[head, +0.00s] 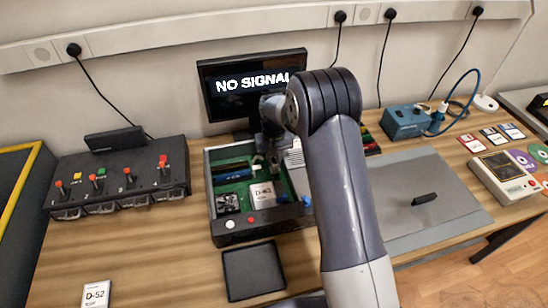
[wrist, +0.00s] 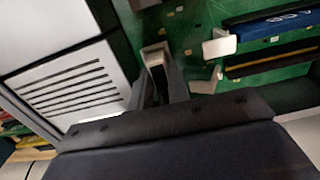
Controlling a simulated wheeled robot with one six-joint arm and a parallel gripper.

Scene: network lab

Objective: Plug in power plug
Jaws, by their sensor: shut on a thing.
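My gripper (head: 273,165) is low over the open black case with a green circuit board (head: 238,190), partly hidden by my own arm. In the wrist view, my gripper (wrist: 164,84) is shut on a small plug (wrist: 156,54) with a pale end, between the grey vented box and the board's slots. The plug's tip is close to the green board (wrist: 190,35); I cannot tell whether it touches or sits in a socket. The grey vented box (wrist: 75,90) is just left of the fingers; it also shows in the head view (head: 297,168).
White and blue slot parts (wrist: 219,43) lie right of the fingers. A monitor (head: 240,85) reading NO SIGNAL stands behind the case. A black switch box (head: 120,180) is at left, a grey mat (head: 420,200) at right. An empty black tray (head: 254,271) lies in front.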

